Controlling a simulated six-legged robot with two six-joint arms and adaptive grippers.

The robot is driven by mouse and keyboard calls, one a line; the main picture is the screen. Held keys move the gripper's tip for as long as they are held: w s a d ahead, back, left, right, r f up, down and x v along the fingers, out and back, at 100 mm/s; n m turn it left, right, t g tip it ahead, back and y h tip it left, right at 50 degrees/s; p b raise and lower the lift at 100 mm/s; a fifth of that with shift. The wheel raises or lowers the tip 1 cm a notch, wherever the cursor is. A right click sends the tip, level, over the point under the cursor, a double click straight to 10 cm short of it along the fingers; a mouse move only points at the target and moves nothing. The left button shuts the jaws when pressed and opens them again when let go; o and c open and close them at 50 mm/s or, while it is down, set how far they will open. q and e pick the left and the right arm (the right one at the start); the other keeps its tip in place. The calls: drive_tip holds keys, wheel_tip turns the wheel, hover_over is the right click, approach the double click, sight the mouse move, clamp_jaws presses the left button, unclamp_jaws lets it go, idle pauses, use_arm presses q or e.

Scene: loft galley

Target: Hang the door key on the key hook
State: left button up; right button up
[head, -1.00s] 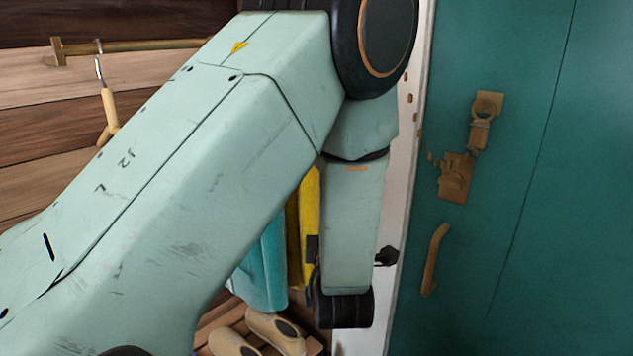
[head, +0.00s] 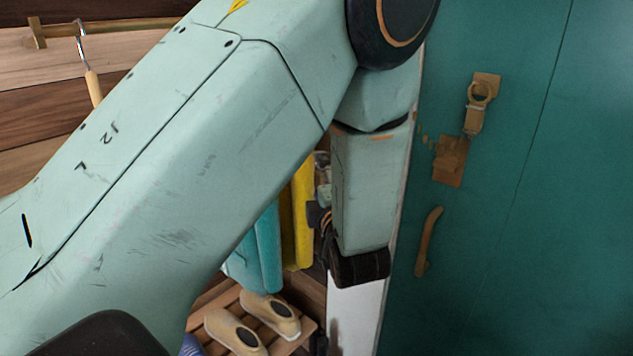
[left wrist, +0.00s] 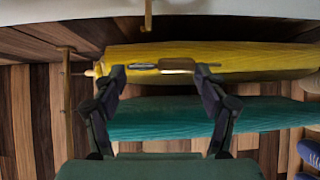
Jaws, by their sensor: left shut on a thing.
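My left gripper (left wrist: 160,69) shows in the left wrist view with its two dark fingers apart. A small thin brown and pale thing (left wrist: 176,63), seemingly the door key, lies across between the fingertips and is held there. Its exact shape is too small to tell. A brass-coloured peg (left wrist: 148,14) sticks down from a pale surface just above the fingertips, apart from them; I cannot tell whether it is the key hook. In the head view my own left arm covers most of the gripper, and the key is not discernible. My right gripper is not in view.
A teal door (head: 540,200) with a brass latch (head: 450,160) and handle (head: 428,243) stands at right. A pale post (head: 352,310) is beside it. Yellow (head: 302,225) and turquoise (head: 262,255) hanging things, shoes (head: 270,313) on a slatted rack, and a rail (head: 130,27) are behind my arm.

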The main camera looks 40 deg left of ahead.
use_arm(q)
drive_tip(key=w+f+b, duration=0.1)
drive_tip(key=w, duration=0.6)
drive_tip(key=shift+d+f+b, duration=0.25)
drive_tip(key=shift+d+b, duration=0.1)
idle(0.4)
idle(0.6)
drive_tip(key=o, duration=1.2)
drive_tip(key=shift+r, duration=0.15)
wheel_tip(320, 180, up, 10)
